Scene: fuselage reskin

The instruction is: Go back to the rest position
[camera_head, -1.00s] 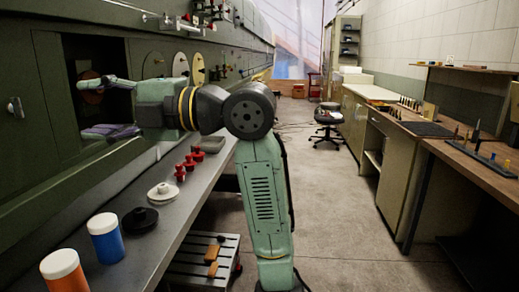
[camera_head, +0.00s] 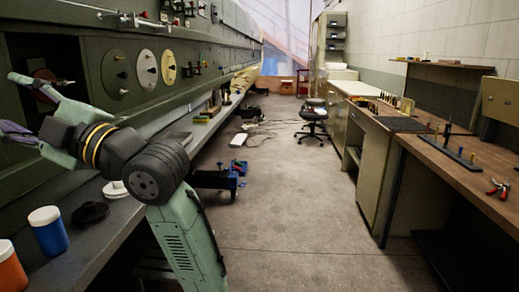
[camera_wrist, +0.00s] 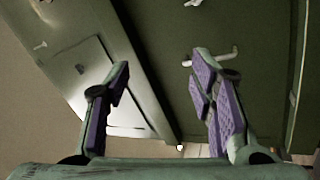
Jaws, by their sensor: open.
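My gripper (camera_head: 16,106) is at the left edge of the head view, in front of the dark green fuselage wall (camera_head: 70,20). Its fingers are spread apart near a dark opening (camera_head: 62,75) in that wall. In the wrist view my gripper (camera_wrist: 160,80) shows two fingers with purple pads, open with nothing between them. Beyond them is a dark green panel (camera_wrist: 225,90) with small pale hooks, beside a lighter metal panel (camera_wrist: 100,85). I cannot tell the distance to these panels.
Below my arm, a shelf (camera_head: 100,240) holds a blue jar (camera_head: 50,238), an orange jar (camera_head: 10,275), a black knob (camera_head: 90,213) and a white knob (camera_head: 115,190). Round covers (camera_head: 147,70) line the wall. A blue device (camera_head: 235,175) stands beyond my arm. The aisle floor (camera_head: 300,210) is largely clear.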

